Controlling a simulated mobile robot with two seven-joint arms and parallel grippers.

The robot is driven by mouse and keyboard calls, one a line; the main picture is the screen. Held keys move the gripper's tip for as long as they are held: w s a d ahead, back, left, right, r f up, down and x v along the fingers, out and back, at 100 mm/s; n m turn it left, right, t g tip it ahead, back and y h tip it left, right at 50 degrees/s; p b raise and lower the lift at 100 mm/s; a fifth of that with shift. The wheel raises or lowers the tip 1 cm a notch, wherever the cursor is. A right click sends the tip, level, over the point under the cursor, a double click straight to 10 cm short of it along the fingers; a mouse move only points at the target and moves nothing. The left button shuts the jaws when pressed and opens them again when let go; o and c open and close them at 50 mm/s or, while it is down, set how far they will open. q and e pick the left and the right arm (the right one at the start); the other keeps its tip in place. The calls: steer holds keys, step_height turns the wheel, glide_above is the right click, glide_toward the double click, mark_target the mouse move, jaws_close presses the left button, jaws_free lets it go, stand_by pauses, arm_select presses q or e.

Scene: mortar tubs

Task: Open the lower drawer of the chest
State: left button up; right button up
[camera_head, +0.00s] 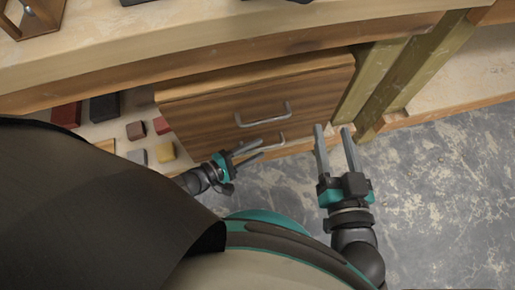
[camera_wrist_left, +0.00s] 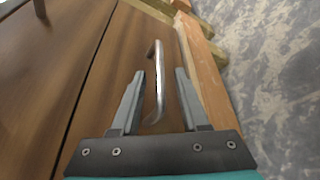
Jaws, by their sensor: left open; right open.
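The wooden chest (camera_head: 205,108) stands on a low shelf under the bench, with two drawer fronts facing me. The upper drawer has a metal bar handle (camera_head: 263,114). The lower drawer's handle (camera_head: 266,143) is partly hidden behind my left gripper (camera_head: 250,151) in the head view. In the left wrist view my left gripper (camera_wrist_left: 157,90) is open, with the lower handle (camera_wrist_left: 158,85) between its fingers; I cannot tell whether they touch it. The lower drawer (camera_wrist_left: 115,75) looks closed. My right gripper (camera_head: 334,133) is open and empty, to the right of the chest's front.
A workbench top (camera_head: 130,50) overhangs the chest. A wooden post (camera_head: 405,90) stands to its right. The grey floor (camera_head: 440,190) at the right is clear.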

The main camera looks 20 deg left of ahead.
arm_select(q)
steer(key=shift+w+d+f, duration=0.1)
steer(key=shift+w+d, duration=0.25)
steer(key=shift+w, duration=0.1)
steer(key=shift+c, duration=0.4)
jaws_close()
stand_by(0.9)
